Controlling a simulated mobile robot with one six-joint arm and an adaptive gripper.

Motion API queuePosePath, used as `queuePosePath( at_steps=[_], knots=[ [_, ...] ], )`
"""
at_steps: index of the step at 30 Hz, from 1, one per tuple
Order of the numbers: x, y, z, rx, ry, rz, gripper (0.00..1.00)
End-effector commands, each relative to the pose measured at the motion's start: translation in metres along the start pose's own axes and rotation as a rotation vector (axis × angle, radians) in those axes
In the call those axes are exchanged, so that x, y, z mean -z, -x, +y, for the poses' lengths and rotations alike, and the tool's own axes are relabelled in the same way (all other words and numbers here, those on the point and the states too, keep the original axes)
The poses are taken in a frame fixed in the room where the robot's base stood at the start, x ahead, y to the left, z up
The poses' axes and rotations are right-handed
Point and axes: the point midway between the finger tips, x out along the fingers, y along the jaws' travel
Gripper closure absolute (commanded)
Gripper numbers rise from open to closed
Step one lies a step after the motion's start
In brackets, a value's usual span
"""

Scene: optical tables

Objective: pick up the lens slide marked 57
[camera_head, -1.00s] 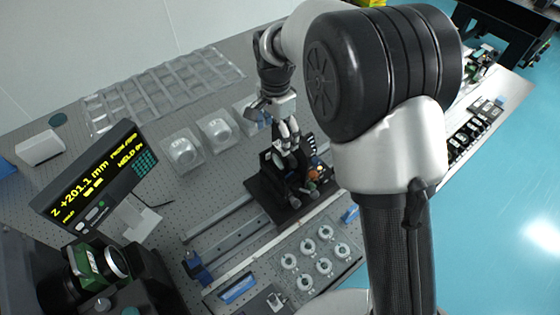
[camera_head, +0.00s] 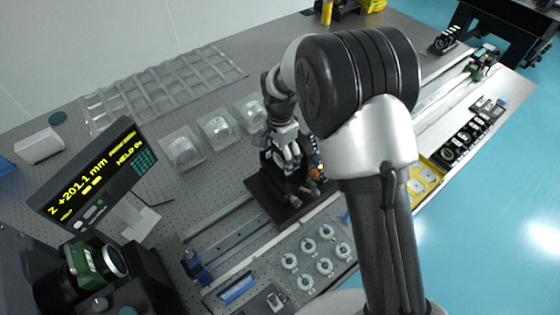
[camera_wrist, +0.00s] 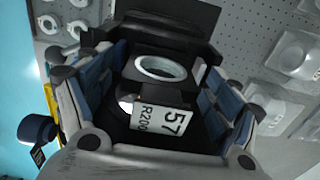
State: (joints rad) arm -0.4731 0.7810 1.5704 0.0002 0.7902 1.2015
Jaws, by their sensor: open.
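The lens slide marked 57 (camera_wrist: 172,120) shows in the wrist view as a dark piece with a white label reading "57 R200". A round lens ring (camera_wrist: 160,68) is just above the label in the picture. My gripper (camera_wrist: 160,76) is open, with one blue-padded finger on each side of the slide; I cannot tell whether either touches it. In the head view my gripper (camera_head: 287,152) points down at a black mount assembly (camera_head: 290,188) on a dark base plate. The slide cannot be made out there.
A tray with several white round holders (camera_head: 305,262) lies in front of the mount. Clear boxes with lenses (camera_head: 216,130) stand behind it, left. A display (camera_head: 92,185) reads "Z +201.1 mm". Rails (camera_head: 222,236) run beside the base, and a yellow tray (camera_head: 425,178) lies right.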

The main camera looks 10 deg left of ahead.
Motion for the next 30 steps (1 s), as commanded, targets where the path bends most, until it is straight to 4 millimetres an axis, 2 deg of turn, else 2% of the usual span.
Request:
queuePosePath(
  at_steps=[2, 25, 30],
  knots=[
    [-0.0001, 0.0005, -0.0001, 0.000, 0.000, 0.000, 0.17],
    [-0.0001, 0.0008, 0.0000, 0.000, 0.000, 0.000, 0.69],
    [0.0000, 0.0011, -0.0003, 0.001, 0.000, 0.000, 0.70]
  ],
)
